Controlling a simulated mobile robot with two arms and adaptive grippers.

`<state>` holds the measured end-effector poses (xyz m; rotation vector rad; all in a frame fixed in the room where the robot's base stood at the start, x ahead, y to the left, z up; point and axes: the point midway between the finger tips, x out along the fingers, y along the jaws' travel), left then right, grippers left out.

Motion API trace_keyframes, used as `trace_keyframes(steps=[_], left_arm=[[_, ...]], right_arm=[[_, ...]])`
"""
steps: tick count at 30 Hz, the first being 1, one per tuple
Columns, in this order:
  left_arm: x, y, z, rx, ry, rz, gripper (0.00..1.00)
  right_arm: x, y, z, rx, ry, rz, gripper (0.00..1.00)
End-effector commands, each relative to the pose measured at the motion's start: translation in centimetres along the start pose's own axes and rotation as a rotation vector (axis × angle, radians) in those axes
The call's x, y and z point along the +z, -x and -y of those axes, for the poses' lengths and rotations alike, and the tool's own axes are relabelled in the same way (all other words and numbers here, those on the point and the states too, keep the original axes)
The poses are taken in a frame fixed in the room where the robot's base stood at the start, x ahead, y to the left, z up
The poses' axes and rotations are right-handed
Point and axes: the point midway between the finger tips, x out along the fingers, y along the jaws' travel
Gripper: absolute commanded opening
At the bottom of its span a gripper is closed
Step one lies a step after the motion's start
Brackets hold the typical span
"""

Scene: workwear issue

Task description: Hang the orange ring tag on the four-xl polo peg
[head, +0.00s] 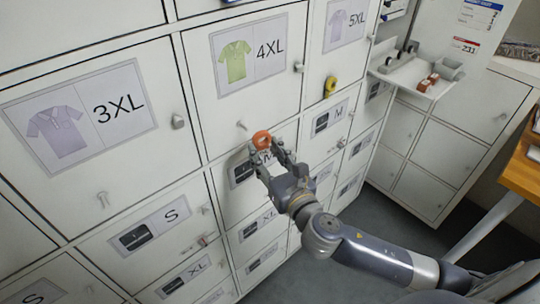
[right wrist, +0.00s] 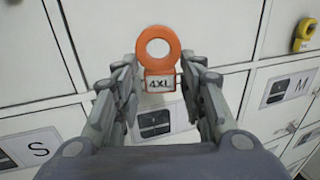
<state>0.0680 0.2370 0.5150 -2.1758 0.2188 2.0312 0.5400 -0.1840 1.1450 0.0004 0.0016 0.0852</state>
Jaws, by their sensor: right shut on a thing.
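The orange ring tag (head: 262,139) is held upright in my right gripper (head: 265,157), just in front of the cabinet doors. In the right wrist view the fingertips (right wrist: 160,83) are shut on the tag's lower block, labelled 4XL (right wrist: 159,84), with the open ring (right wrist: 142,46) above them. The four-xl polo peg (head: 241,125) sticks out bare at the bottom of the door with the green polo picture (head: 234,62). In the head view the ring is lower and right of this peg, apart from it. The peg cannot be made out in the wrist view. My left gripper is not in view.
A bare peg (head: 103,198) and several door knobs stick out. A small shelf (head: 405,84) juts out at the right. A wooden table (head: 520,175) stands far right.

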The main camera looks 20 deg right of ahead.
Motion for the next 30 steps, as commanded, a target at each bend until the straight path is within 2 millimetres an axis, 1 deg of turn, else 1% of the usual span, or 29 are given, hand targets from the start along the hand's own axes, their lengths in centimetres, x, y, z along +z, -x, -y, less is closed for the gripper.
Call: trace_keyframes(steps=[2,5,12,14,17,24,29,30], left_arm=[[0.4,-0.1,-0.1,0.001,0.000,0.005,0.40],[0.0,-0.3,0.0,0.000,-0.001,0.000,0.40],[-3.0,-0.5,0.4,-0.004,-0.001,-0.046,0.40],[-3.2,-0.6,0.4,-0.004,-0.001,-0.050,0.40],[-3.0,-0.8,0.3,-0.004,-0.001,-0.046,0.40],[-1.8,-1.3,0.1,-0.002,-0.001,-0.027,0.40],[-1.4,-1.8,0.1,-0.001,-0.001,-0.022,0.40],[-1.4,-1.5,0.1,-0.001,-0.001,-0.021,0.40]], right_arm=[[-0.1,-0.5,-0.1,-0.001,-0.001,0.001,0.25],[-0.1,-1.1,-0.3,-0.001,-0.001,0.002,0.25],[-0.2,-2.5,-0.7,-0.001,-0.001,0.002,0.25],[-0.3,-2.9,-0.7,-0.001,-0.001,0.002,0.25],[-0.4,-3.4,-0.9,-0.001,-0.001,0.001,0.25],[-0.5,-4.8,-1.3,0.000,-0.001,0.002,0.25],[-0.6,-5.7,-1.5,-0.001,0.000,0.001,0.25],[-0.5,-5.9,-1.6,-0.001,0.000,0.000,0.25]])
